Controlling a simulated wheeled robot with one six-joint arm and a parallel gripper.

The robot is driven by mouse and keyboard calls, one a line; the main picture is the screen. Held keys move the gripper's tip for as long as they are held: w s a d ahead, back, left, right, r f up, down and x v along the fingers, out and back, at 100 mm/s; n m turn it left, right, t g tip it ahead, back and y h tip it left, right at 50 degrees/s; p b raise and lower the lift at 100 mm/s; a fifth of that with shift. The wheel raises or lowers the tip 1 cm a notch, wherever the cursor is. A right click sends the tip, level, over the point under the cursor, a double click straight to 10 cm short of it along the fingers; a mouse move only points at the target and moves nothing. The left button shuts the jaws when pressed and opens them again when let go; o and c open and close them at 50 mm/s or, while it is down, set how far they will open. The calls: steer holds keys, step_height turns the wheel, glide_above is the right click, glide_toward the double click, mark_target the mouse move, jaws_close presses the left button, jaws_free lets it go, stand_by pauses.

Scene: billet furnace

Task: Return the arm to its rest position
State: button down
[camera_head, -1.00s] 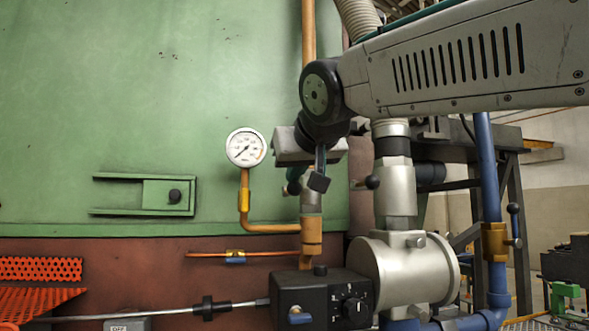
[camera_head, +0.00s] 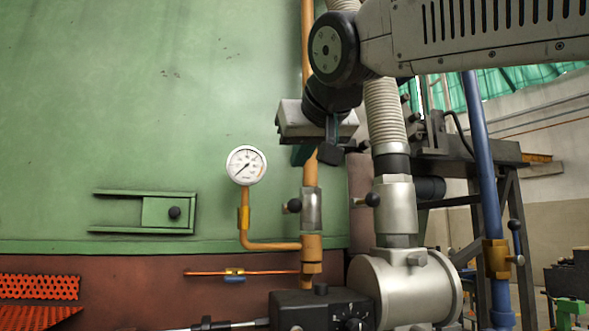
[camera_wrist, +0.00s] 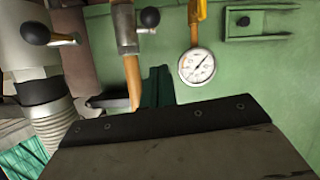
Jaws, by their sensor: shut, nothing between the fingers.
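My arm (camera_head: 470,38) reaches in from the upper right of the head view, with its dark wrist joint beside the copper pipe. My gripper (camera_head: 325,154) hangs below the wrist, seen small and partly from behind, in front of the upper copper pipe. It is shut with nothing in it. In the wrist view the gripper's grey body fills the bottom, and its fingers are hard to make out there. No part of the arm clearly touches the fittings, though depth is hard to judge.
A pressure gauge (camera_head: 246,165) stands left of my gripper on a copper line (camera_head: 270,246). A black-handled valve (camera_head: 311,208) is just below. A silver fitting (camera_head: 399,205) and ribbed hose (camera_head: 386,115) stand to the right. The green furnace wall (camera_head: 120,90) is behind; a black control box (camera_head: 320,308) is below.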

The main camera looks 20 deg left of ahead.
steer(key=shift+v, duration=1.2)
steer(key=shift+f, duration=0.2)
